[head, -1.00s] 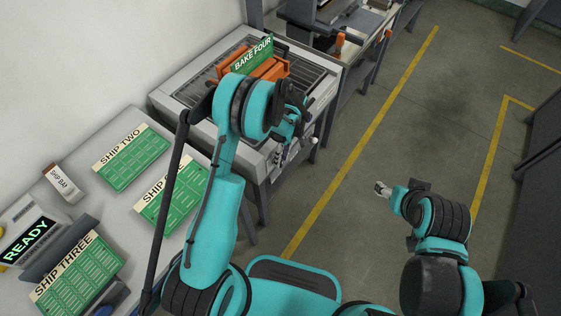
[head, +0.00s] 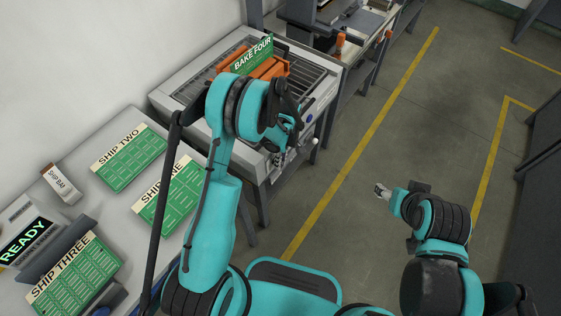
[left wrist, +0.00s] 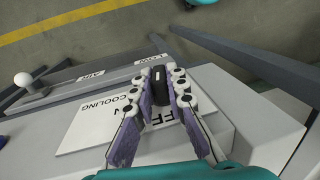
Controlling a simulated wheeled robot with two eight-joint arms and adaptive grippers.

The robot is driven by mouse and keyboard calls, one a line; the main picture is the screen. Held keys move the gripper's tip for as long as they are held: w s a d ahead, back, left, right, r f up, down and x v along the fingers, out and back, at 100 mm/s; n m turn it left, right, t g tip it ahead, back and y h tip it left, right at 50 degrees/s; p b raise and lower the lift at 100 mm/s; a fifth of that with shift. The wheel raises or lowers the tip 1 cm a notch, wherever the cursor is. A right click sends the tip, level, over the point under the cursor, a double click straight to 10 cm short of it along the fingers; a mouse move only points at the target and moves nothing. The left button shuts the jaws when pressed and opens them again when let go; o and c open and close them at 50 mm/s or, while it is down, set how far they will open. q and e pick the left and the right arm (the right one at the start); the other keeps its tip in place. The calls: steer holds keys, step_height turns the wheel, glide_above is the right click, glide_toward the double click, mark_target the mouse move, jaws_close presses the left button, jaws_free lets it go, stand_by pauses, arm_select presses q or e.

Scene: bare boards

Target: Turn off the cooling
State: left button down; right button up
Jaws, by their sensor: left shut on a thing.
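The cooling control is a black handle (left wrist: 158,71) on a white plate (left wrist: 82,130) marked COOLING, with ON and OFF partly covered by my fingers. My left gripper (left wrist: 167,76) is shut on this handle, with one finger on each side of it. In the head view my left gripper (head: 277,158) is at the front face of the grey machine (head: 329,86), and the wrist hides the handle there. My right gripper (head: 381,190) hangs over the open floor, away from the machine. Its fingers are too small to read.
A lever with a white ball knob (left wrist: 23,80) stands beside the cooling plate, near the labels AIR and LOW. A green BAKE FOUR board (head: 253,54) stands in an orange holder on the machine. Several green SHIP boards lie on the left table (head: 110,205). The floor at right is clear.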

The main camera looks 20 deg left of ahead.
arm_select(q)
steer(key=shift+s+t+h+b, duration=0.15)
steer(key=shift+t+h+b, duration=0.15)
steer(key=shift+t+b, duration=0.5)
steer(key=c, duration=1.5)
jaws_free()
steer(key=shift+c, duration=0.2)
step_height(320, 180, up, 12)
steer(key=shift+a, duration=0.1)
